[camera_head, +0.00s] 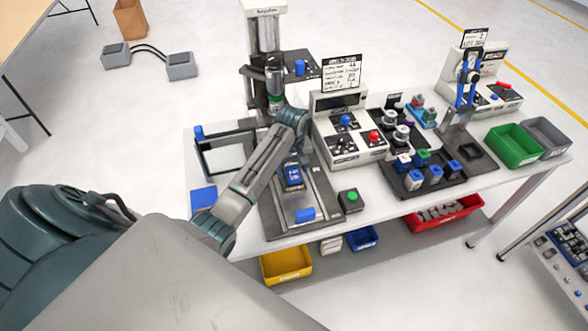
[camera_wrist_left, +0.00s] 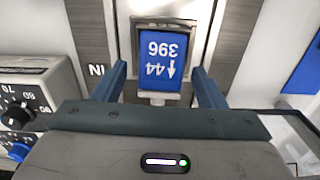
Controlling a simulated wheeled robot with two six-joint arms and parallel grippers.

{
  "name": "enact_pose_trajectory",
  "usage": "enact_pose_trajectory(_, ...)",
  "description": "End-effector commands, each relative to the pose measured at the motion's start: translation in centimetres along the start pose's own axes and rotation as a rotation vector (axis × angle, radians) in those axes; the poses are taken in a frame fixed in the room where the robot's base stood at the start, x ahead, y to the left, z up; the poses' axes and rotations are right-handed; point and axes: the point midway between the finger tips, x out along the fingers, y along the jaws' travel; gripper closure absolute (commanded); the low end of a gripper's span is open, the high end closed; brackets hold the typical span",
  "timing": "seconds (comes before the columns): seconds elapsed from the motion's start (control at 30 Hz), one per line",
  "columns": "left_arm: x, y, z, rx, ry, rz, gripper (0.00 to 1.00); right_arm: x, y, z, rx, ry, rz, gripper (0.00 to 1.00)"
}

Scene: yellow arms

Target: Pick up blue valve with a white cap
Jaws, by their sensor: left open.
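A blue valve block (camera_head: 292,178) sits in the metal fixture of the press station in the head view. In the left wrist view the blue block (camera_wrist_left: 163,58) shows a face printed with white numbers, and a whitish part (camera_wrist_left: 158,98) at its near end. My left gripper (camera_head: 296,160) is above the block, at the end of the arm reaching in from the left. In the wrist view its two blue fingers (camera_wrist_left: 158,76) are spread, one on each side of the block, with gaps visible. Contact is not seen. My right gripper is not in view.
A black tray (camera_head: 408,192) holds several blue blocks, some with white parts, right of the press. A control box (camera_head: 349,150) stands beside the press. Green (camera_head: 511,150) and grey (camera_head: 546,138) bins stand at the table's right end. A green-button box (camera_head: 350,200) is near the front edge.

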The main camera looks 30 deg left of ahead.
Motion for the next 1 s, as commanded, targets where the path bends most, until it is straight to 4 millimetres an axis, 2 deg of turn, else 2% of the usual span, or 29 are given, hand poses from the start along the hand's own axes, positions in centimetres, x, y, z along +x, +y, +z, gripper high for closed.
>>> enact_pose_trajectory(0.27, 0.4, -0.1, 0.3, -0.001, 0.001, 0.001, 0.35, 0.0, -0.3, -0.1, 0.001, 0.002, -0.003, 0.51)
enact_pose_trajectory(0.5, 0.4, -0.1, 0.3, 0.000, 0.001, 0.001, 0.80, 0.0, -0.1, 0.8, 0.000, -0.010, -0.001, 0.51)
enact_pose_trajectory(0.53, 0.4, -0.1, 0.3, 0.000, 0.001, 0.001, 0.85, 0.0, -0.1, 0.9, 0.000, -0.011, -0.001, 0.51)
enact_pose_trajectory(0.6, 0.4, -0.1, 0.3, 0.000, 0.001, 0.001, 0.89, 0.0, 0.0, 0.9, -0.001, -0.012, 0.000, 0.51)
enact_pose_trajectory(1.0, -0.2, 0.1, -0.3, 0.001, 0.000, 0.000, 0.89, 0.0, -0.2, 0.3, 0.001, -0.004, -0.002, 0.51)
